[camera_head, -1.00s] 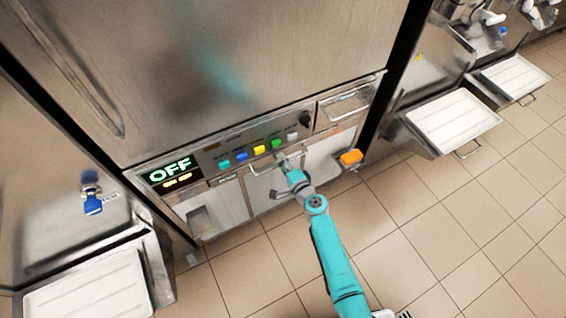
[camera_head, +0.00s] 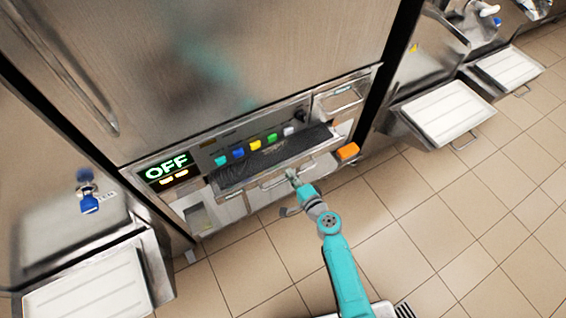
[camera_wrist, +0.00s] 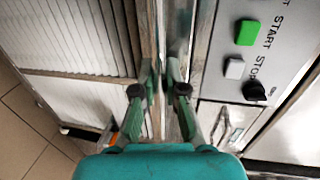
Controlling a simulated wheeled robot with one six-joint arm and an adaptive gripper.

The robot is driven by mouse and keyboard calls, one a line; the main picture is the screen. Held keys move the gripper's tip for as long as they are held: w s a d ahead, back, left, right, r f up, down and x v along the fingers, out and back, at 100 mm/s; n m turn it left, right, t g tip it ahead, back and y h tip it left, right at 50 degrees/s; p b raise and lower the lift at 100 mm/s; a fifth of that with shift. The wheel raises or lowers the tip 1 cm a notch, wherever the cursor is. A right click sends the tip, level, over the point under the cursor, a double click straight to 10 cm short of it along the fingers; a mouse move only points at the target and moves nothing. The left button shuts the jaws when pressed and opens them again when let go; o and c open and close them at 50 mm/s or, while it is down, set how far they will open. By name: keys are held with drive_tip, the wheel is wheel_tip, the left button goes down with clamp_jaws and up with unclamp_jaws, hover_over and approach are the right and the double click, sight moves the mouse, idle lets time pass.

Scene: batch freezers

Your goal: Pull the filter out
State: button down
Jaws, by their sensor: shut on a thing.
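The filter (camera_head: 270,158) is a dark, flat, drawer-like piece with a metal front edge. It sticks out of the machine front just below the row of coloured buttons. A bar handle (camera_head: 268,185) runs along its front. My gripper (camera_head: 291,176) is at this handle, right of its middle. In the wrist view my gripper (camera_wrist: 170,92) has its fingers close together around a narrow metal part, which looks like the handle. The fingers hide most of the gripped spot.
The display (camera_head: 167,168) reads OFF. An orange block (camera_head: 347,151) is at the lower right of the machine. White trays stand out at the left (camera_head: 90,290) and right (camera_head: 445,112). The tiled floor (camera_head: 430,210) in front is open.

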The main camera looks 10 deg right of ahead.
drive_tip(key=f+v, duration=0.3)
drive_tip(key=v, duration=1.2)
drive_tip(key=shift+s, duration=0.3)
drive_tip(key=shift+d+f, duration=0.1)
drive_tip(key=shift+f, duration=0.05)
drive_tip(key=c, duration=1.2)
unclamp_jaws()
drive_tip(key=v, duration=1.2)
